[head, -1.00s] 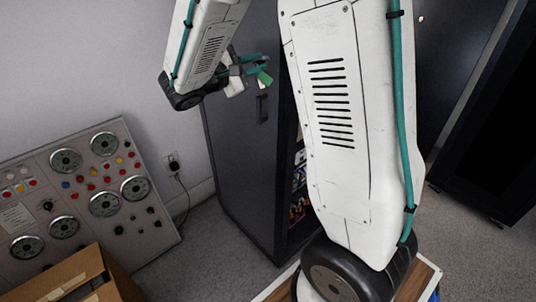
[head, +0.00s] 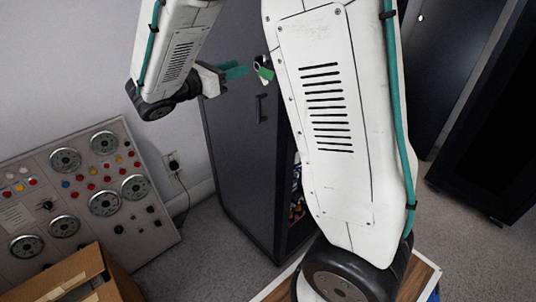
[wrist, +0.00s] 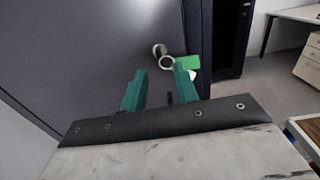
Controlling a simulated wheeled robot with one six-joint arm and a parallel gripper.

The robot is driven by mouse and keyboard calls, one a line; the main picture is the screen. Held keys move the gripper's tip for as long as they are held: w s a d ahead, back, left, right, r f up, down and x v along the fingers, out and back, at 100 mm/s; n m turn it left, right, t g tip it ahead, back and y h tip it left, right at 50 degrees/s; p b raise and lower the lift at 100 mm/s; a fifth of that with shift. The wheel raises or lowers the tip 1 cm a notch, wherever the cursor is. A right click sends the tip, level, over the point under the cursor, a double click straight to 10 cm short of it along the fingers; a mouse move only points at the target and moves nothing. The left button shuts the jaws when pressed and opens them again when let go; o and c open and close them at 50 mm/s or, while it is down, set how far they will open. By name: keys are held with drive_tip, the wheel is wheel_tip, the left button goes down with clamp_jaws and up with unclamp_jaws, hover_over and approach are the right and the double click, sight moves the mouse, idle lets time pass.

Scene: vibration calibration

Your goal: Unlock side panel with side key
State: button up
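The side panel (head: 236,150) is the dark grey face of a tall cabinet, with a small recessed handle (head: 262,108). The side key, with its metal ring and green tag (head: 265,73), is at the lock near the panel's upper part. In the wrist view, the ring (wrist: 167,63) and green tag (wrist: 188,62) hang at the round lock (wrist: 159,48). How far the key is turned cannot be told.
An instrument board (head: 75,185) with dials and buttons leans at the left wall. An open cardboard box (head: 80,275) stands in front of it. Dark cabinets (head: 490,120) stand at the right. A white desk (wrist: 296,14) shows in the wrist view. Carpet is clear between them.

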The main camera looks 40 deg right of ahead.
drive_tip(key=s+a+f+m+g+y, duration=0.1)
drive_tip(key=s+f+m+g+y, duration=0.15)
drive_tip(key=s+m+y, duration=0.35)
drive_tip(key=s+a+f+m+g+y, duration=0.1)
drive_tip(key=s+f+m+g+y, duration=0.2)
drive_tip(key=s, duration=0.4)
drive_tip(key=s+a+m+t+y, duration=0.5)
drive_tip(key=s+a+m+y, duration=0.3)
drive_tip(key=s, duration=0.4)
drive_tip(key=shift+s+a+r+m+y, duration=0.15)
drive_tip(key=shift+s+a+m+y, duration=0.15)
drive_tip(key=shift+m+y, duration=0.1)
